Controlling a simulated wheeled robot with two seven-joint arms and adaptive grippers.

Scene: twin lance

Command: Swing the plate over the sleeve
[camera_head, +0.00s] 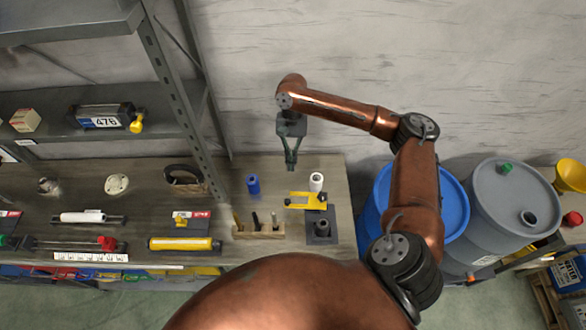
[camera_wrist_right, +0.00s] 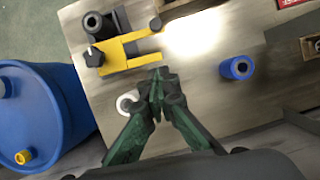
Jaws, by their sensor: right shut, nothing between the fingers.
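A yellow plate (camera_head: 302,201) lies across a dark fixture base (camera_head: 313,238) at the right end of the bench. In the right wrist view the plate (camera_wrist_right: 113,62) has an open slot and a black knob at one end. A dark hollow cylinder (camera_head: 323,227) stands on the base, beside the plate and uncovered by it. A white sleeve (camera_head: 316,181) stands just behind the plate; its top ring (camera_wrist_right: 127,104) shows beside my fingers. A blue sleeve (camera_head: 252,185) stands apart to the left. My right gripper (camera_head: 290,163) is shut and empty, above the bench. My left gripper is out of view.
A wooden rack (camera_head: 258,232) with dark tools stands left of the fixture. A blue drum (camera_head: 455,205) and a grey drum (camera_head: 505,200) stand right of the bench. A metal shelf post (camera_head: 180,90) rises to the left. Bare bench lies between the blue sleeve and the plate.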

